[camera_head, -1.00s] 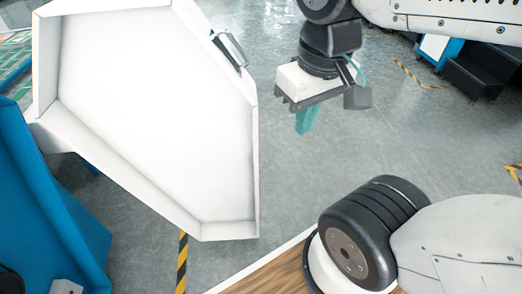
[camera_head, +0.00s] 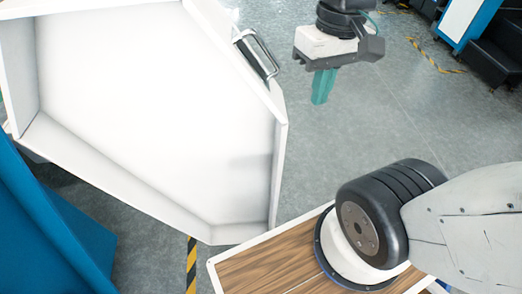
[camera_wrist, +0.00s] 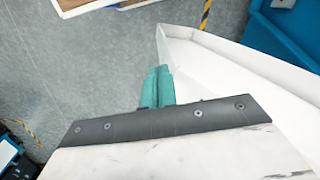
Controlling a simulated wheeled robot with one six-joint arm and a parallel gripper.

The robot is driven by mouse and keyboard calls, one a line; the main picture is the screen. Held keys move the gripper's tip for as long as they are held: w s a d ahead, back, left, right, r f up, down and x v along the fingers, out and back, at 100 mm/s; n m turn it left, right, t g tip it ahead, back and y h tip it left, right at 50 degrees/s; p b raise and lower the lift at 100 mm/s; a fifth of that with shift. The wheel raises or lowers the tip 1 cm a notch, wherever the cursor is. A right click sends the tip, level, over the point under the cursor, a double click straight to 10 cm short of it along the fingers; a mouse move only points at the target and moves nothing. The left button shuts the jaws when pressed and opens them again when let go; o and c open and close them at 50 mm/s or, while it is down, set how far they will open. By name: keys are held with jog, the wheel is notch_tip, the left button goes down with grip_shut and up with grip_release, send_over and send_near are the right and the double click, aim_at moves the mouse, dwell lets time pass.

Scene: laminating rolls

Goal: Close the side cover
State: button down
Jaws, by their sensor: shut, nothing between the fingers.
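The side cover (camera_head: 150,110) is a large white panel with a raised rim. It stands swung open at the left of the head view, its hollow inner face toward me. A metal handle (camera_head: 257,54) sits on its upper right edge. My gripper (camera_head: 322,88) is to the right of the handle, apart from it in the picture, with its teal fingers together, pointing down and empty. In the wrist view the teal fingers (camera_wrist: 157,85) show in front of the cover's white rim (camera_wrist: 235,72); whether they touch it I cannot tell.
A blue machine body (camera_head: 50,215) stands at lower left, beside the cover. My wood-topped base fills the lower middle. Grey floor (camera_head: 400,120) lies open to the right of the cover, with yellow-black tape (camera_head: 191,262) below it. Dark boxes (camera_head: 490,50) stand far right.

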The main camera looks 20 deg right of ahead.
jog(key=w+d+f+m+g+y, duration=0.1)
jog(key=w+d+f+g+y, duration=0.2)
jog(key=w+f, duration=0.35)
jog(key=w+d+f+g+y, duration=0.1)
jog(key=w+f+g+y, duration=0.1)
jog(key=w+f+y, duration=0.35)
jog(key=t+y, duration=0.2)
jog(key=y, duration=0.3)
send_near(264, 155)
notch_tip(264, 155, up, 5)
jog(key=d, duration=0.2)
jog(key=w+d+f+t+y, duration=0.1)
jog(key=w+f+t+y, duration=0.15)
jog(key=f, duration=0.35)
jog(key=w+d+f+t+y, duration=0.1)
jog(key=f+t, duration=0.2)
jog(key=f, duration=0.4)
jog(key=shift+s+a, duration=0.4)
jog(key=shift+a, duration=1.55)
jog(key=shift+s+a, duration=0.4)
jog(key=shift+a, duration=1.55)
jog(key=shift+s+a, duration=0.4)
jog(key=shift+a, duration=1.55)
